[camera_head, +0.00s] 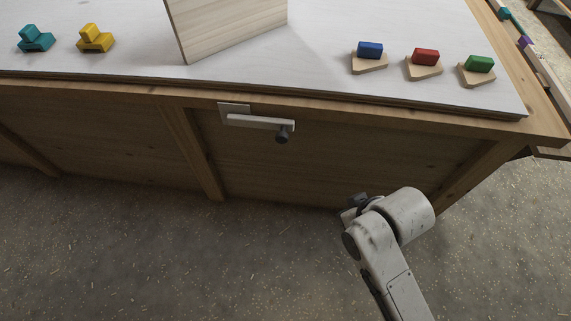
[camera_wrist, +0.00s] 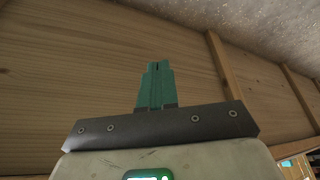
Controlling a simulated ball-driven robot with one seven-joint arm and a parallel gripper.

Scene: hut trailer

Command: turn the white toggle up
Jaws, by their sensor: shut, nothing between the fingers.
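The white toggle (camera_head: 262,122) is a white bar on the wooden front of the bench, just below its top edge. It lies nearly level, its right end slightly lower, and runs from a pale plate (camera_head: 235,108) at its left.
The white bench top (camera_head: 330,75) overhangs the toggle. On it stand an upright wooden board (camera_head: 228,25), teal (camera_head: 36,40) and yellow (camera_head: 96,38) blocks, and blue (camera_head: 370,50), red (camera_head: 425,57) and green (camera_head: 480,64) blocks on wooden bases. Floor before the bench is clear.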

